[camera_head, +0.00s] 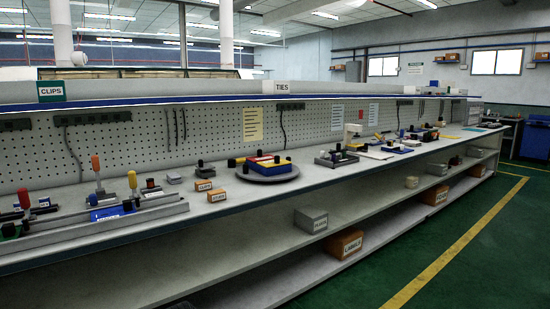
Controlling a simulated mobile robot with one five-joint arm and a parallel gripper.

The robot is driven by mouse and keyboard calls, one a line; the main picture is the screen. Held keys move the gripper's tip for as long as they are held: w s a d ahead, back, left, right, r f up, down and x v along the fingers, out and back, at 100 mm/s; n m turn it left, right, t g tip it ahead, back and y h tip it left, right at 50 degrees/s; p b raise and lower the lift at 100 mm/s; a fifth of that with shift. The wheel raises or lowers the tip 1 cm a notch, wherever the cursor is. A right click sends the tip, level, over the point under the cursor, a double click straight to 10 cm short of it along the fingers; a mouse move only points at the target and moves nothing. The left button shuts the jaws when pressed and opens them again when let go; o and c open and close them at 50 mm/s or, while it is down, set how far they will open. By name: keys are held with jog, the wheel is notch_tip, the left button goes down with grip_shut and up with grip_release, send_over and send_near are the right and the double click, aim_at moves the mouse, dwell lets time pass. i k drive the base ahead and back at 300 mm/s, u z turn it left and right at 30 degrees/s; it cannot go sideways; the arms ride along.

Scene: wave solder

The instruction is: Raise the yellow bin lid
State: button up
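I see no yellow bin or yellow lid that I can make out in the head view. My gripper and arm are not in this view either. A long grey workbench (328,176) runs from the near left to the far right. On it, a round dark plate (268,177) carries a blue and red block (268,163) with black knobs and a small yellow part. These do not look like a bin.
Small orange boxes (217,194) sit near the bench edge. The lower shelves hold a grey box (311,220) and a brown box (344,243). Green floor (470,255) with a yellow line is clear at right.

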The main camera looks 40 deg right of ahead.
aim_at(277, 162)
jog(key=u, duration=0.1)
jog(key=i, duration=1)
jog(key=z, duration=0.1)
